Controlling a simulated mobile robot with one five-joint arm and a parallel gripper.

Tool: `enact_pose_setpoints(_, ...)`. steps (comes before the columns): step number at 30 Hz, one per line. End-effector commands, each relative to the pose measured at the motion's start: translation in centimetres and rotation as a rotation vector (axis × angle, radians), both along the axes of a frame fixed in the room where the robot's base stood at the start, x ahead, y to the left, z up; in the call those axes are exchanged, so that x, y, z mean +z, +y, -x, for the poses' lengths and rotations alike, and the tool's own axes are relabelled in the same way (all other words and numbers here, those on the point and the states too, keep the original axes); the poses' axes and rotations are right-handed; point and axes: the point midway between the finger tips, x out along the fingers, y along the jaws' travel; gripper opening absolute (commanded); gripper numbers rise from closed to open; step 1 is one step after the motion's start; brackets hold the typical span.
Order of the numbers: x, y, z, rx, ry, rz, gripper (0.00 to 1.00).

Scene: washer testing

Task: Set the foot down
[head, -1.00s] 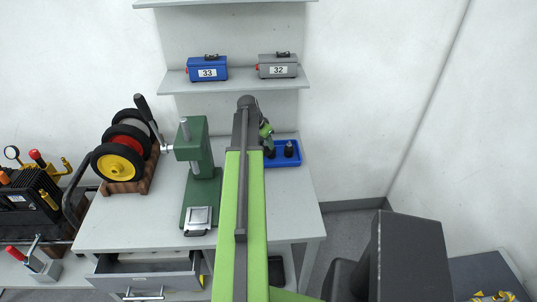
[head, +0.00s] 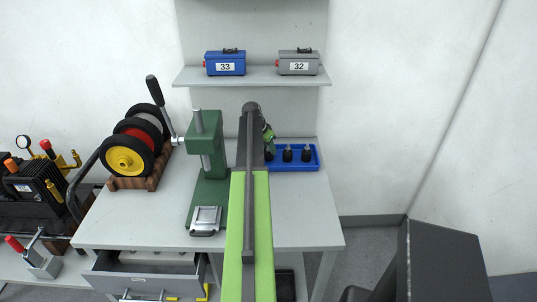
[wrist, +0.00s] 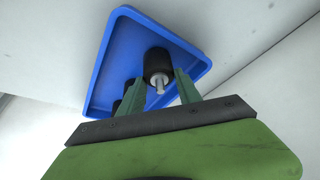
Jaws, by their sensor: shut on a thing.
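My gripper (wrist: 158,75) is shut on a black rubber foot (wrist: 157,60) with a metal stud, in the wrist view. The foot sits between the green fingertips over the blue tray (wrist: 185,47). I cannot tell whether it touches the tray floor. Another dark foot (wrist: 122,92) shows partly behind the left finger. In the head view my gripper (head: 268,138) is at the left end of the blue tray (head: 296,168), its fingertips small and partly hidden by my arm. Dark feet (head: 287,153) (head: 306,154) stand upright in the tray.
A green press (head: 208,165) stands just left of my arm. A rack of wheels (head: 135,150) is farther left. A blue box 33 (head: 225,67) and a grey box 32 (head: 299,67) sit on the shelf above. The drawer (head: 150,277) is open.

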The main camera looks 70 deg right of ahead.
Motion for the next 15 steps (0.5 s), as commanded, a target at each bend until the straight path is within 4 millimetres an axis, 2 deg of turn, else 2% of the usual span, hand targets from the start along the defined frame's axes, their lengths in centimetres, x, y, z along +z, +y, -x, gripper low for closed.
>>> enact_pose_setpoints(1,-0.95,0.01,-0.02,0.000,0.000,0.000,0.00)
enact_pose_setpoints(6,-0.46,0.02,-0.03,0.001,0.000,0.000,0.00)
enact_pose_setpoints(11,-0.92,0.03,-0.04,0.001,0.000,0.000,0.00)
enact_pose_setpoints(12,-0.77,0.03,-0.06,0.001,0.000,0.000,0.44)
enact_pose_setpoints(15,-0.73,0.04,-0.07,0.001,0.000,0.000,0.57)
